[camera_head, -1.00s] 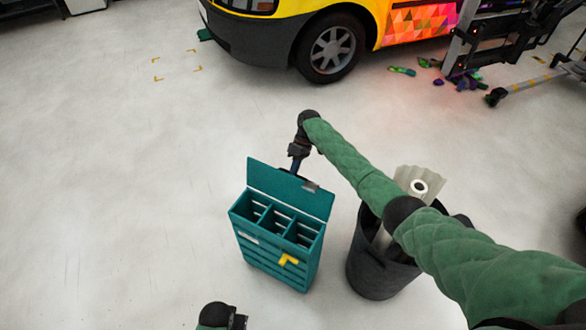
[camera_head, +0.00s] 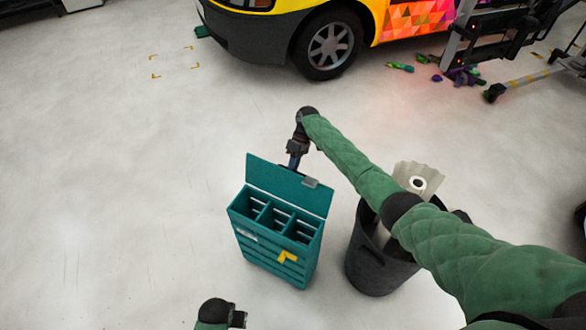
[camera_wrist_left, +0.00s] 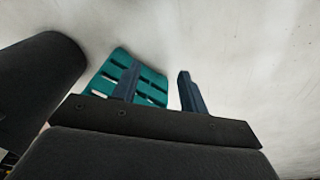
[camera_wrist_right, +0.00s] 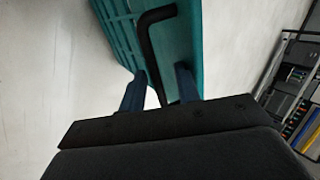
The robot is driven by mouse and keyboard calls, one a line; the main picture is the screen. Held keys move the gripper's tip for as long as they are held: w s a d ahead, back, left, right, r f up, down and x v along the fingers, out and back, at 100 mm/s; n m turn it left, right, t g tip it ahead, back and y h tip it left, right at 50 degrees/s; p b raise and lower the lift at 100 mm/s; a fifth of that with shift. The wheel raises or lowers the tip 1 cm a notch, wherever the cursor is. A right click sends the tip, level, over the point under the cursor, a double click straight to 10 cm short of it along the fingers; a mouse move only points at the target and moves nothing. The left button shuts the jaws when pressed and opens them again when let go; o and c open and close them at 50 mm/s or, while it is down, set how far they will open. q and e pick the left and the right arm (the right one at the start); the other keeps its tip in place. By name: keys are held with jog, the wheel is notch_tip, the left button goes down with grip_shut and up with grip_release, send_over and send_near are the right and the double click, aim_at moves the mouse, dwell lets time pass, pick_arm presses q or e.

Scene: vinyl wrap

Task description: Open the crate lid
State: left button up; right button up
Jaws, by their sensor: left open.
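The teal crate (camera_head: 277,255) stands upright on the floor, with its compartments showing from above. Its lid (camera_head: 285,187) is raised along the far side and stands open. My right gripper (camera_head: 294,162) is at the far side of the lid; the lid hides its fingertips in the head view. In the right wrist view, the two blue fingers (camera_wrist_right: 160,80) are apart, with a black handle (camera_wrist_right: 150,45) running between them. My left gripper is open and empty in the left wrist view (camera_wrist_left: 158,80), with the slatted crate wall (camera_wrist_left: 150,88) beyond its fingers.
A dark bin (camera_head: 372,268) holding pale rolls (camera_head: 417,184) stands close to the crate's right, beneath my right arm. A yellow vehicle (camera_head: 290,28) and a wheeled stand (camera_head: 500,55) are at the back. The floor left of the crate is clear.

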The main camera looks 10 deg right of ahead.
pick_arm(q)
notch_tip(320, 180, up, 9)
jog(key=b, duration=0.2)
jog(key=shift+d+r, duration=0.2)
jog(key=shift+d, duration=0.05)
pick_arm(e)
jog(key=v, duration=0.7)
pick_arm(q)
jog(key=shift+w, duration=0.15)
pick_arm(e)
jog(key=shift+w+d+r, duration=0.1)
jog(key=shift+c, duration=0.3)
